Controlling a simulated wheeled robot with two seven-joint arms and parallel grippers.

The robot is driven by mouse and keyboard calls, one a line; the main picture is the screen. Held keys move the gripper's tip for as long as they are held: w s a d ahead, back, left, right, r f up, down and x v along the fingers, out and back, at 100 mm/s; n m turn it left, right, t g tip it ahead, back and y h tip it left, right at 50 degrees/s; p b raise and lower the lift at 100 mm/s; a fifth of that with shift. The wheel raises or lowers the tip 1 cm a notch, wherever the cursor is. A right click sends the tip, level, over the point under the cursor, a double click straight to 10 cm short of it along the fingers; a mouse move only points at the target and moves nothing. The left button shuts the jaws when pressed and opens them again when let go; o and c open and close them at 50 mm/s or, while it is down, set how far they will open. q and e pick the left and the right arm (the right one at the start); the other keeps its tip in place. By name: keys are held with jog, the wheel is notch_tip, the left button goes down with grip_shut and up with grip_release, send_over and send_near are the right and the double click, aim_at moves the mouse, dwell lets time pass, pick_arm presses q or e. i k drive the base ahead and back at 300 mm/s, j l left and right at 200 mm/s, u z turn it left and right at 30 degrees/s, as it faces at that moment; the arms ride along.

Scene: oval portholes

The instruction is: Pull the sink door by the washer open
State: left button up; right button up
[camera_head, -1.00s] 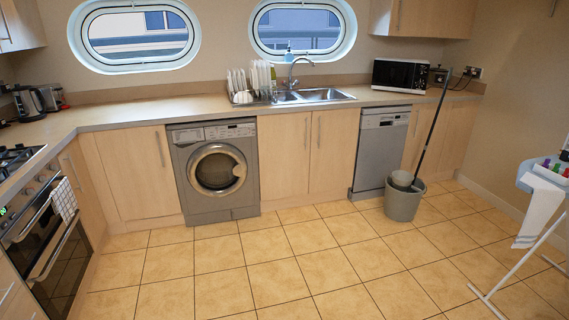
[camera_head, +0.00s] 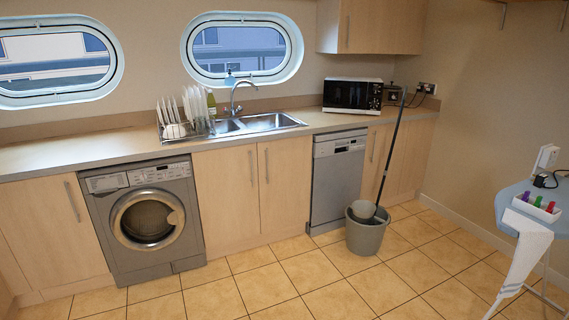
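The cupboard under the sink (camera_head: 239,123) has two light wood doors, both shut. The sink door by the washer (camera_head: 224,195) is the left one, with a vertical handle (camera_head: 251,168) near its upper right edge. The right sink door (camera_head: 286,190) has its handle at its upper left. The silver washer (camera_head: 146,218) stands just left of the sink doors, its round door shut. Neither of my grippers shows in the head view.
A grey bucket (camera_head: 365,236) with a mop stands on the floor before the dishwasher (camera_head: 337,180). A blue ironing board (camera_head: 515,205) with a white cloth stands at the right. The tiled floor (camera_head: 262,288) before the sink doors is clear.

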aim_at(226, 183)
jog(key=i+z, duration=0.25)
jog(key=i, duration=2.05)
